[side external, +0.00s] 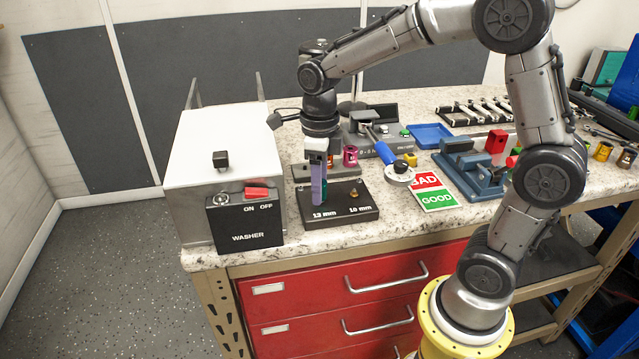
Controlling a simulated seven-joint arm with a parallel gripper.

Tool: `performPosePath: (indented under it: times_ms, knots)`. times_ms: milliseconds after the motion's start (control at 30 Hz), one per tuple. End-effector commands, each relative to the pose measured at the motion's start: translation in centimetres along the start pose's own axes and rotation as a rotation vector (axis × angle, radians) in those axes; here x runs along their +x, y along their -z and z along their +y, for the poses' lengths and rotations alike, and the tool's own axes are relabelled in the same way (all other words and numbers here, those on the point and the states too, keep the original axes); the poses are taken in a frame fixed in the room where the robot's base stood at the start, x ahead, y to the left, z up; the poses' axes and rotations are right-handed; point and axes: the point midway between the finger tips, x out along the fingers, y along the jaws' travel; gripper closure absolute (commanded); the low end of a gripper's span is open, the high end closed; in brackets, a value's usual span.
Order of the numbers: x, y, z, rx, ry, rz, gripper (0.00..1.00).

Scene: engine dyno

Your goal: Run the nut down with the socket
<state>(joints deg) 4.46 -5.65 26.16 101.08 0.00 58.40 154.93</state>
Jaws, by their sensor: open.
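A black nut block (340,213) marked "13 mm" on the left and "10 mm" on the right lies near the bench's front edge. A small brass-coloured nut or stud (354,193) stands on its 10 mm side. My gripper (319,198) points straight down over the 13 mm side, its lavender and teal fingers hiding whatever is there. It is open; whether anything lies between the fingers cannot be seen. Behind the block, a magenta socket (350,156) stands on a grey rack (365,172), and an orange socket (330,160) shows partly behind my gripper.
A white washer box (215,140) with a black control panel stands close on the left. A blue-handled tool (385,152) lies right of the rack. A red and green BAD/GOOD card (432,192), a blue vise (470,165) and a blue tray (430,135) are farther right.

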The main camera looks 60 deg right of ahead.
Motion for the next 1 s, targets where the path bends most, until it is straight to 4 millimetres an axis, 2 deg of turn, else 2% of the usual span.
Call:
performPosePath:
  times_ms: [800, 1000]
  knots:
    - [0.00, 0.01, 0.00, -1.035, 0.000, 0.000, 0.49]
    - [0.00, 0.01, 0.00, -1.129, 0.000, 0.000, 0.49]
